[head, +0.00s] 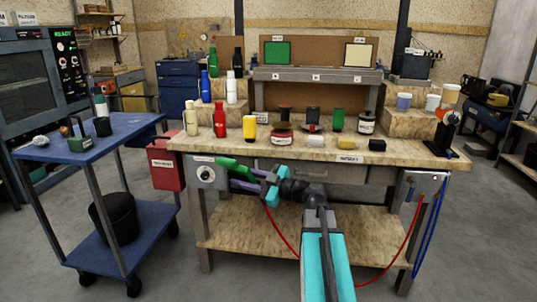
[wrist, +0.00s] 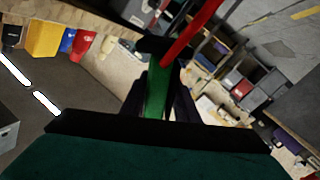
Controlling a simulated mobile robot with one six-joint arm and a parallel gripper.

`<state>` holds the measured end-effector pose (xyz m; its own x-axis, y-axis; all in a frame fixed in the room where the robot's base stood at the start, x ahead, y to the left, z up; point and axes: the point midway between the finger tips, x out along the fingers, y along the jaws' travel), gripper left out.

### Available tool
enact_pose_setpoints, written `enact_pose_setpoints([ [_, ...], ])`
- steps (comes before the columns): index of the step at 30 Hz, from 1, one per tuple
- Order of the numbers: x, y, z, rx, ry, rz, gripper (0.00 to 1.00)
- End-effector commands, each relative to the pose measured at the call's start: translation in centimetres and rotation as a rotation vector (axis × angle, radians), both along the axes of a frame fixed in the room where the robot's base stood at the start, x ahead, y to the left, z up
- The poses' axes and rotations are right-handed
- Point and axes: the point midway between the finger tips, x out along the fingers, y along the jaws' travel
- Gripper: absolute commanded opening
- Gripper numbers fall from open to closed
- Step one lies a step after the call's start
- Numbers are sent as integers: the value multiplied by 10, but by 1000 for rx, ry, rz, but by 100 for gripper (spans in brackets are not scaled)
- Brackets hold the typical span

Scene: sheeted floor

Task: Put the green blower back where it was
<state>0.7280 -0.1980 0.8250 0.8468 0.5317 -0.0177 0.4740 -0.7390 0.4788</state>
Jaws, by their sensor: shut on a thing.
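The green blower (head: 230,165) is in my gripper (head: 250,178), in front of the workbench's front edge at left of centre. My gripper is shut on it, and its green end points left toward a pale plate with a dark round centre (head: 206,175) on the bench front. In the wrist view the green blower (wrist: 157,90) lies between the dark fingers (wrist: 160,98), with a red hose (wrist: 192,32) running up from it. The head view shows the blower apart from the plate, though depth is hard to judge. The gripper hides part of the blower.
The red hose (head: 285,232) hangs below the bench (head: 345,162) and loops to a grey box (head: 421,187) at right. Bottles and cups stand on the bench top. A red container (head: 166,163) and a blue cart (head: 88,150) are at left.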

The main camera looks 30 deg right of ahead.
Motion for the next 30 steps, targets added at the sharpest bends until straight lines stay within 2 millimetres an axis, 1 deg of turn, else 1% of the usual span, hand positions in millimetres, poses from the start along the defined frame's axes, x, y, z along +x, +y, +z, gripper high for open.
enact_pose_setpoints([
  [1,-3,22,-11,6,1,38,20],
  [5,-11,71,-37,7,-2,136,20],
  [6,-15,86,-44,8,-4,166,20],
  [9,-25,122,-62,9,-6,238,20],
  [12,-35,152,-76,11,-9,300,20],
  [15,-44,174,-85,14,-13,347,20],
  [18,-49,186,-91,15,-15,373,20],
  [21,-52,192,-93,15,-17,388,20],
  [30,-52,193,-93,15,-16,389,20],
])
